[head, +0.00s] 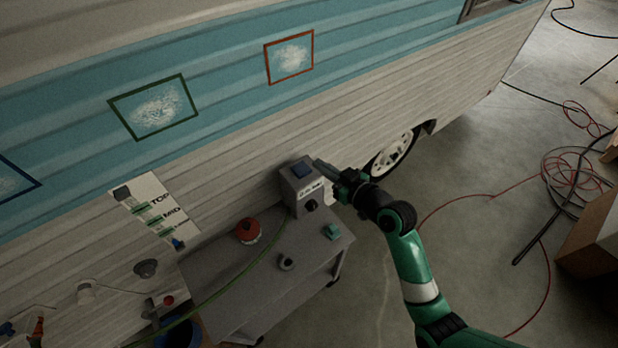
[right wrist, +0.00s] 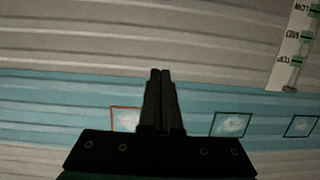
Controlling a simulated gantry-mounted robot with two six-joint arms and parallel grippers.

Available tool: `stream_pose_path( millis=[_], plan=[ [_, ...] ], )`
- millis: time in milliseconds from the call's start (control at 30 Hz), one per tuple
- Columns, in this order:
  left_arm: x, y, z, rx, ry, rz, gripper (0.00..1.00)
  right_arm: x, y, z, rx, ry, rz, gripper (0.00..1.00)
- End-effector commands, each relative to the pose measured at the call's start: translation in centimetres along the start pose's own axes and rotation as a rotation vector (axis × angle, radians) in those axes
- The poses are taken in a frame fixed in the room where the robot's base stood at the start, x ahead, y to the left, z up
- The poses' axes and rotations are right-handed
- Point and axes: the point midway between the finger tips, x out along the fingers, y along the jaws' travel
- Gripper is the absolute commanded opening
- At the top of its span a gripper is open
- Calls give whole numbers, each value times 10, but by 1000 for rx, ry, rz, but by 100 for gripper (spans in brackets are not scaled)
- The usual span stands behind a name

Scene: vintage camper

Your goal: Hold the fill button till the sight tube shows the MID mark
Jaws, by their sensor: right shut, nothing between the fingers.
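A grey control box (head: 291,197) with a dark blue button (head: 302,170) on its upper face stands at the back of a grey cart beside the camper. The sight tube panel (head: 148,190) is on the camper's side at left, with TOP and MID lettering and green marks; it also shows upside down in the right wrist view (right wrist: 297,40), with LOW, MID and TOP. I cannot make out the liquid level. My right gripper (head: 318,163) is shut and empty, its tips just right of the button; whether they touch the box is unclear. My left gripper is not in view.
The grey cart (head: 250,290) carries a red round object (head: 248,230), a grey ring (head: 287,263) and a small green block (head: 332,231). A green hose (head: 225,288) crosses it. Fittings sit at lower left. The camper wall is close behind the box. Cables and boxes lie at right.

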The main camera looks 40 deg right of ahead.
Motion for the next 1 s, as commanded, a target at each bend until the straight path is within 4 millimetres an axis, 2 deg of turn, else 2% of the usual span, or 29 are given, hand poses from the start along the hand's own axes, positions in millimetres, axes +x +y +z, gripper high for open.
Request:
stream_pose_path(
  millis=[33, 100, 233, 633, 767, 1000],
  plan=[
    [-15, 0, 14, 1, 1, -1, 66, 2, 6, 28, 7, -11, 14, 0],
    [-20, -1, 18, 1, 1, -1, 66, 0, 13, 39, 13, -18, 28, 0],
    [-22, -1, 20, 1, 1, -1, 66, 0, 19, 42, 16, -18, 39, 0],
    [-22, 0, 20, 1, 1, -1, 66, 4, 19, 40, 15, -17, 38, 0],
    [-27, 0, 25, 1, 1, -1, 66, 20, 20, 42, 15, -17, 38, 0],
    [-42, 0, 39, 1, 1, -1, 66, 72, 21, 44, 15, -17, 37, 0]
  ],
)
